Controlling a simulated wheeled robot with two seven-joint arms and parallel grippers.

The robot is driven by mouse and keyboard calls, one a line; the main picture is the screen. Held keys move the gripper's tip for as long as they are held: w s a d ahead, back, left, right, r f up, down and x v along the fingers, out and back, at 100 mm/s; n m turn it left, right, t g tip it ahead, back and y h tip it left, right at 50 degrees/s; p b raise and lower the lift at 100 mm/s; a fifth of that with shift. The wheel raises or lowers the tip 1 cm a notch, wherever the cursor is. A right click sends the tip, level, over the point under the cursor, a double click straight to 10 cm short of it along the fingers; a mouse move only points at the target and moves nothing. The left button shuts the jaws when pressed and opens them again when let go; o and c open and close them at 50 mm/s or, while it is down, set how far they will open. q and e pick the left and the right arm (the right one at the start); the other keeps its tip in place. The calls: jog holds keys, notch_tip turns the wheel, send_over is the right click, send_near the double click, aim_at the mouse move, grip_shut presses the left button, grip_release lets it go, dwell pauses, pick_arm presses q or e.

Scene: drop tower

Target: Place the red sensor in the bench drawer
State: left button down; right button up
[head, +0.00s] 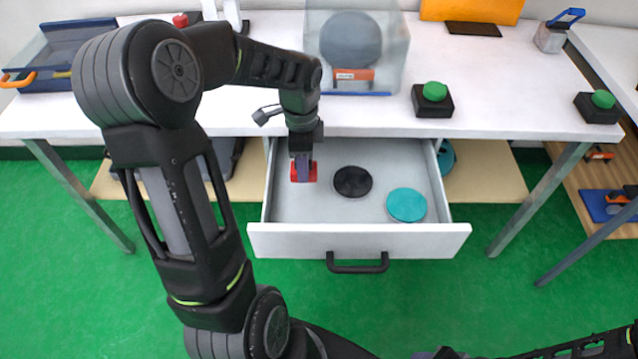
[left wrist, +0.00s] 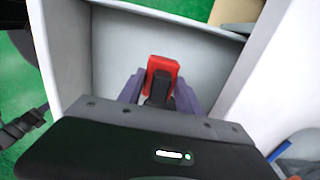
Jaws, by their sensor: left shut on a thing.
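The bench drawer (head: 360,240) is pulled open under the white bench, with a black handle on its front. My left gripper (head: 303,172) points down into the left part of the drawer. It is shut on the red sensor (head: 312,171), which shows red on both sides of the fingers. In the left wrist view the red sensor (left wrist: 163,72) sits between the fingertips, with the drawer floor (left wrist: 115,50) behind it. I cannot tell whether the sensor touches the floor. My right gripper is not clearly in view; only part of my right arm shows at the bottom right.
A black disc (head: 352,182) and a teal disc (head: 406,205) lie in the drawer, right of the sensor. On the bench (head: 480,60) stand a clear box (head: 395,50) with a grey ball and green-button boxes (head: 434,95). A blue tray (head: 70,40) is at the left.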

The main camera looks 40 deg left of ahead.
pick_arm(q)
jog(key=shift+f, duration=1.5)
jog(key=shift+f, duration=1.85)
jog(key=shift+f+b, duration=0.1)
jog(key=shift+b, duration=0.25)
jog(key=c, duration=0.8)
grip_release()
notch_tip(320, 180, up, 12)
jog(key=shift+r+p, duration=0.15)
jog(key=shift+p, duration=0.55)
